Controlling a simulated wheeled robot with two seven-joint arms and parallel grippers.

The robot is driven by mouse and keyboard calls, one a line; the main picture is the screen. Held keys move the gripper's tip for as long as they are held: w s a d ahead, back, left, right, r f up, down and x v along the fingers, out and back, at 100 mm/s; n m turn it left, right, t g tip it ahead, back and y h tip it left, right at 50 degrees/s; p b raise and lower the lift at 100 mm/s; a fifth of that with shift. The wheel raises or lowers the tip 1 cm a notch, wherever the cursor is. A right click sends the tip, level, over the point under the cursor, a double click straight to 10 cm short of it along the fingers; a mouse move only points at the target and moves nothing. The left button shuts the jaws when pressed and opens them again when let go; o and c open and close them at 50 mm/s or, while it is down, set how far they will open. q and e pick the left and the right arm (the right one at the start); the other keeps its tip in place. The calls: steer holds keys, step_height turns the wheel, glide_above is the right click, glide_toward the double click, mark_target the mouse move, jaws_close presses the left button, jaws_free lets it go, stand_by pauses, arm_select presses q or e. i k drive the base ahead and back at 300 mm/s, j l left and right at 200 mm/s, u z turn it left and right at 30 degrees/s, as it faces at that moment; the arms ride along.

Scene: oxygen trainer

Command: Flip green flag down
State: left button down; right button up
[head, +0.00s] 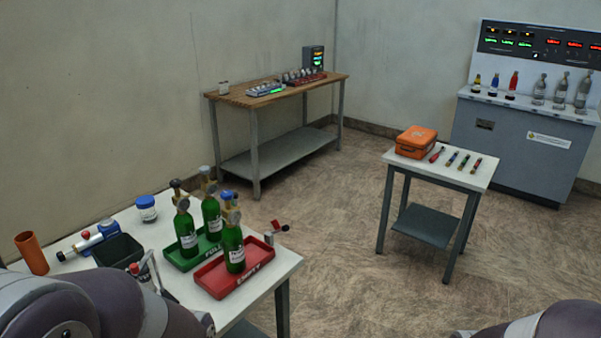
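I cannot make out a green flag in the head view. The white table (160,233) at lower left holds a green tray (176,263) and a red tray (217,283). Green bottles with valve tops stand there: two at the green tray and one green bottle (234,251) upright in the red tray. A small grey fixture with a red tip (279,227) is at the table's right edge. Another upright metal fixture (150,268) is partly hidden by my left arm. My arm links show at the bottom left and bottom right, but neither gripper is in view.
A black bin (118,250), orange cylinder (31,253) and blue-lidded jar (146,208) also stand on the near table. A small table (470,177) with an orange case (416,141) stands right. A wooden bench (229,96) and grey console (520,143) stand behind. Floor between is clear.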

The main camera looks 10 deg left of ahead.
mark_target(234, 203)
steer(key=i+l+z, duration=0.3)
steer(key=i, duration=0.3)
steer(key=i+l+z, duration=0.25)
steer(key=i, duration=0.35)
steer(key=i+l+z, duration=0.3)
steer(key=i, duration=0.3)
steer(key=i+j+u, duration=0.1)
steer(key=i+u, duration=0.75)
steer(key=i+l+u, duration=0.15)
steer(key=i+u, duration=0.25)
steer(key=i+j+u, duration=0.2)
steer(key=u, duration=0.25)
steer(key=i+j+u, duration=0.15)
steer(key=i+u, duration=0.45)
steer(key=u, duration=0.25)
steer(key=i+u, duration=0.4)
steer(key=i+l+u, duration=0.15)
steer(key=u, duration=0.3)
steer(key=i+l+u, duration=0.15)
steer(key=i+j, duration=0.05)
